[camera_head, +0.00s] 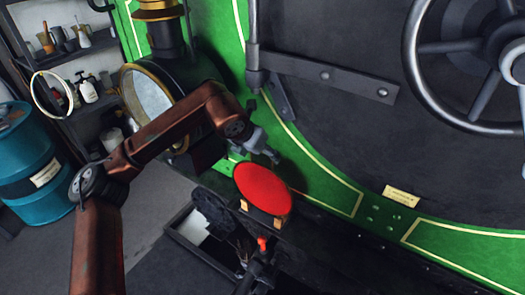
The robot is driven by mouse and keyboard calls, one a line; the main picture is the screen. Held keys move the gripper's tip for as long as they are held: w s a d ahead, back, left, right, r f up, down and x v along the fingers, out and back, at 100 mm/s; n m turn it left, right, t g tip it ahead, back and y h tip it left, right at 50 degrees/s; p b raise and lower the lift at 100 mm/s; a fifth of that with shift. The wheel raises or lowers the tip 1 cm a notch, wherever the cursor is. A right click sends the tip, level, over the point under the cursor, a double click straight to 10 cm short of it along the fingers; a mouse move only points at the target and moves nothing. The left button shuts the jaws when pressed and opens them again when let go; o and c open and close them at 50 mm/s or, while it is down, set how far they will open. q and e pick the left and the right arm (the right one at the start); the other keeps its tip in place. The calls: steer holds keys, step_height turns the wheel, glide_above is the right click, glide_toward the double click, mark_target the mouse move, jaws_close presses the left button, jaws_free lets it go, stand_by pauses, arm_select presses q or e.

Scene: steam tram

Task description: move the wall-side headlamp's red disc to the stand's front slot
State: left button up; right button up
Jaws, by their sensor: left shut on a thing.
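The red disc (263,190) is tilted toward the camera in front of the green locomotive front. My left gripper (274,156) is at its upper edge, shut on the disc. The disc's lower edge is at a small dark stand with pale wooden blocks (262,216); I cannot tell whether it sits in a slot or which one. The wall-side headlamp (150,98), black with a brass rim, stands at upper left and shows a pale lens with no red disc over it. My arm hides part of the headlamp. My right gripper is not in view.
A handwheel (470,60) is on the dark door at upper right. Dark coupling parts (258,272) with a red piece lie below the disc.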

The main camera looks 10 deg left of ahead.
arm_select(q)
steer(key=shift+f, duration=0.4)
steer(key=shift+f+b, duration=0.15)
steer(key=shift+b, duration=0.2)
steer(key=shift+f+b, duration=0.35)
steer(key=shift+f, duration=0.2)
stand_by(0.4)
steer(key=shift+f+b, duration=0.35)
steer(key=shift+f, duration=0.2)
stand_by(0.7)
steer(key=shift+f, duration=0.35)
stand_by(0.6)
steer(key=o, duration=2)
steer(key=shift+o, duration=0.2)
